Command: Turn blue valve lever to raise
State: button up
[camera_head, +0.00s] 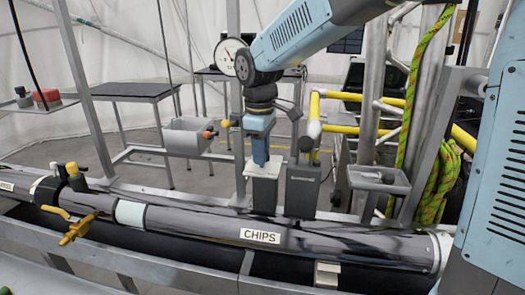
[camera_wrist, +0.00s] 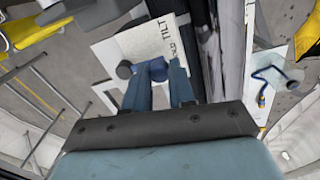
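A blue lever (camera_wrist: 157,68) shows in the wrist view on a white panel (camera_wrist: 138,42) marked "TILT". A round dark knob joins its left end. My gripper (camera_wrist: 160,78) has its two blue-grey fingers parted, with the tips right at the lever. I cannot tell whether they press on it. In the head view my gripper (camera_head: 260,160) points down at the top of a white box (camera_head: 264,172) behind the pipe. The lever cannot be made out there.
A dark grey box (camera_head: 303,190) stands just right of the white box. The large pipe (camera_head: 320,243) labelled "CHIPS" runs across the front. A round gauge (camera_head: 228,56) is behind my arm. Yellow rails (camera_head: 345,129) and a green rope (camera_head: 418,90) are at right.

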grip_shut()
jog(key=shift+w+a+m, duration=0.2)
jog(key=shift+a+m, duration=0.3)
jog(key=shift+m, duration=0.65)
jog(key=shift+w+a+m, duration=0.2)
jog(key=shift+a+m, duration=0.25)
jog(key=shift+m, duration=0.7)
jog(key=o, duration=0.5)
grip_release()
jog(key=shift+o, duration=0.2)
jog(key=shift+r, duration=0.1)
notch_tip(320, 180, up, 14)
jog(key=shift+s+a+f, duration=0.25)
